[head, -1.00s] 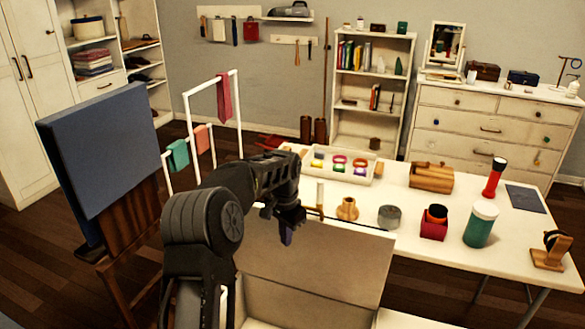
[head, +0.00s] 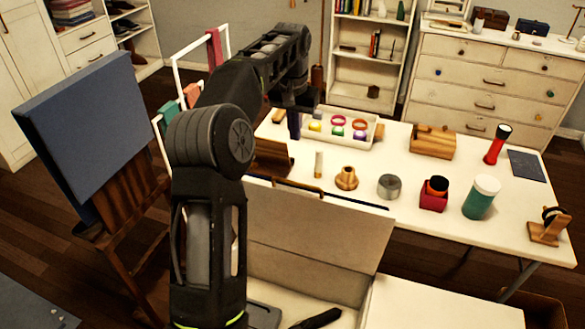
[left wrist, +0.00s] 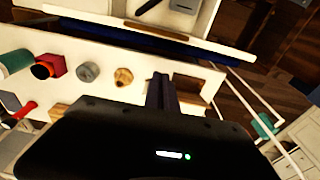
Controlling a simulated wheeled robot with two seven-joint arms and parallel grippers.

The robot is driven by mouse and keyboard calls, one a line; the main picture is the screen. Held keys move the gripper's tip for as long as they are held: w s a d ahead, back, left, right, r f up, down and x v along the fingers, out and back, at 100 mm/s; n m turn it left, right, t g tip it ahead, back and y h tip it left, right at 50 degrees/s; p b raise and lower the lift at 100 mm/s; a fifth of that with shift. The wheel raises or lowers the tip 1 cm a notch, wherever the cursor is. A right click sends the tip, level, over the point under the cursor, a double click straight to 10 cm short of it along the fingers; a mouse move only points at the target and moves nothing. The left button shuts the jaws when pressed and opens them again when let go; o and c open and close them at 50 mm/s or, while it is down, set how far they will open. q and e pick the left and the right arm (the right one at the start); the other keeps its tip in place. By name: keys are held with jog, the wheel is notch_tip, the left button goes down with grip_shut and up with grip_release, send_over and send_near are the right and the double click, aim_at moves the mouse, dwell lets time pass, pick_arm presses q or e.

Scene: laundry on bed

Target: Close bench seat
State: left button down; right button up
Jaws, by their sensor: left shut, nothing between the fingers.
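The bench seat lid (head: 315,235) stands raised, a pale panel in front of the table in the head view. Below it the bench box (head: 350,290) is open, with a dark object (head: 316,320) and a grey object (head: 263,315) inside, cut off by the frame. My left gripper (head: 294,124) is beyond the lid, above the left part of the table, with its fingers pointing down, shut and empty. In the left wrist view the shut fingers (left wrist: 161,92) are apart from the lid, whose edge (left wrist: 95,18) lies near the top. My right gripper is not in view.
The white table (head: 410,225) behind the lid holds a tray (head: 375,133), a wooden ring stand (head: 346,178), a grey tin (head: 388,187), a red box (head: 433,200) and a green jar (head: 481,197).

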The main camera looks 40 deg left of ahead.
pick_arm(q)
send_over(291, 187)
jog(key=w, duration=0.1)
notch_tip(291, 187, down, 10)
jog(key=shift+a+f+p, duration=0.15)
jog(key=shift+f+p, duration=0.1)
jog(key=shift+p, duration=0.1)
jog(key=shift+s+f, duration=0.3)
jog(key=shift+s, duration=0.15)
